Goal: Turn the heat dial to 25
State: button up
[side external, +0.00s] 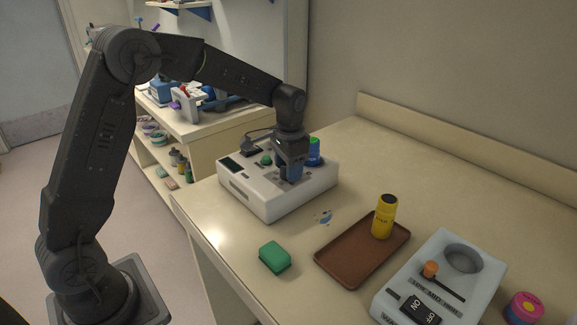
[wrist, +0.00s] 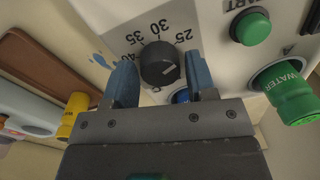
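The heat dial (wrist: 160,63) is a round black knob on the white machine (side external: 262,200), with 25, 30, 35 and 40 printed around it in the wrist view. A short pale mark shows on its lower right part; I cannot tell for certain which number it points at. My gripper (wrist: 160,78) is open, with one blue finger on each side of the dial and small gaps between. In the side view my gripper (side external: 290,172) points down over the machine's top and hides the dial.
A brown tray (side external: 340,262) with a yellow bottle (side external: 384,216), a green block (side external: 274,257) and a grey warmer (side external: 450,262) stand on the counter.

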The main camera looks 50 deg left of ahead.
jog(key=shift+o, duration=1)
notch_tip(320, 180, up, 14)
jog(key=shift+d, duration=0.3)
jog(key=shift+s, duration=0.1)
jog(key=s+d+f+n+t, duration=0.1)
jog(key=s+d+t, duration=0.1)
jog(key=s, duration=1.1)
jog(key=s+d+f+n+t, duration=0.1)
jog(key=s+d+t, duration=0.2)
jog(key=s, duration=1)
jog(key=shift+d+f+h, duration=0.2)
jog(key=shift+d+h, duration=0.1)
jog(key=shift+d, duration=0.25)
